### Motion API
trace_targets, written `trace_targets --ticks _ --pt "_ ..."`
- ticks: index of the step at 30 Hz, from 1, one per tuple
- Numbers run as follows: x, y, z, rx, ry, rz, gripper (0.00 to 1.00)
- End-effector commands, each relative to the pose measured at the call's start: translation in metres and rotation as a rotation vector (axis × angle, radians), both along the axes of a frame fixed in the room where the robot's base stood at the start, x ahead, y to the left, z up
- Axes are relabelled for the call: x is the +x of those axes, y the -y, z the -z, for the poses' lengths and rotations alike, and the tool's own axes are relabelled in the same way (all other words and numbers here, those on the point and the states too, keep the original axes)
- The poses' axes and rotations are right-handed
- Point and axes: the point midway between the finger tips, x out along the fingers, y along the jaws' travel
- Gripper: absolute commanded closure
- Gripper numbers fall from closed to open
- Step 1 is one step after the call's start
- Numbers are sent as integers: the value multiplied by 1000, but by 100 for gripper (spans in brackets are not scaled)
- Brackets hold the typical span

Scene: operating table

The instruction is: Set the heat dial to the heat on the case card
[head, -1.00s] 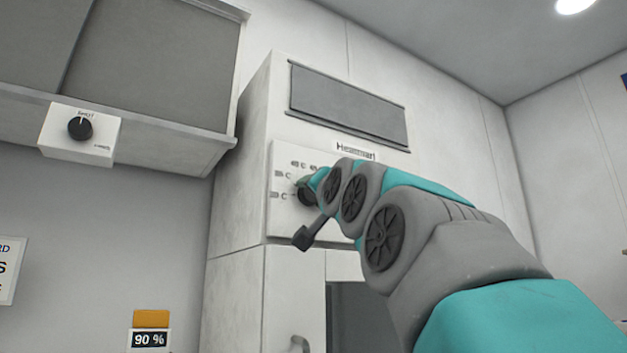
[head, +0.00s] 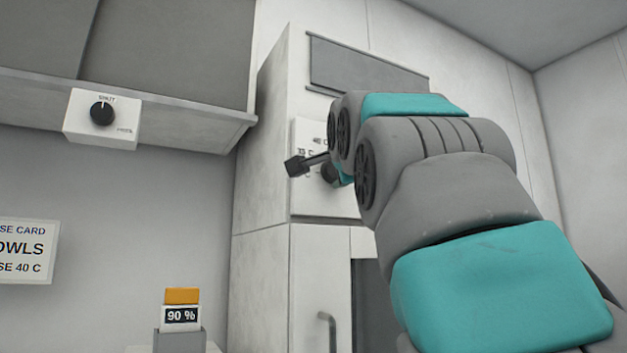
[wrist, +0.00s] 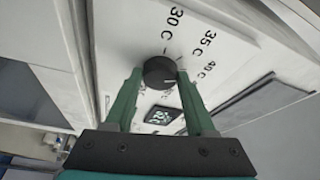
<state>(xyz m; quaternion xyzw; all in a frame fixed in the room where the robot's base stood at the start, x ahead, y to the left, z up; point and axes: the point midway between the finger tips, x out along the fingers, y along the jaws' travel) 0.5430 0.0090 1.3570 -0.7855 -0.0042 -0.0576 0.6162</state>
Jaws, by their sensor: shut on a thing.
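The case card (head: 25,250) hangs on the wall at the left edge of the head view, partly cut off; its lowest line reads "40 C". The heat dial (wrist: 160,72) is a round dark knob on a white panel (wrist: 115,50) of the warming cabinet. Labels 30 C, 35 C and 40 C show around it in the wrist view. I cannot tell surely where its pointer stands. My gripper (wrist: 159,75) is shut on the dial, one green finger on each side. In the head view the dial (head: 329,173) is partly hidden by my wrist.
A small display (wrist: 160,115) is below the dial in the wrist view, its digits unclear. Another dial (head: 101,113) is on a white box under the upper cabinet at left. A holder with a "90 %" label (head: 181,315) stands at the bottom. The cabinet handle (head: 326,330) sticks out below.

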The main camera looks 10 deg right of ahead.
Motion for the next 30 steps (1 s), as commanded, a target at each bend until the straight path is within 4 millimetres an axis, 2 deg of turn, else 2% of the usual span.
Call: trace_targets --ticks 9,24,25,30 --pt "0 -1 -1 68 -20 0 100" --pt "-1 -1 0 78 -25 2 100" --pt "-1 -1 0 78 -25 2 43" --pt "-1 -1 -1 78 -24 2 24"
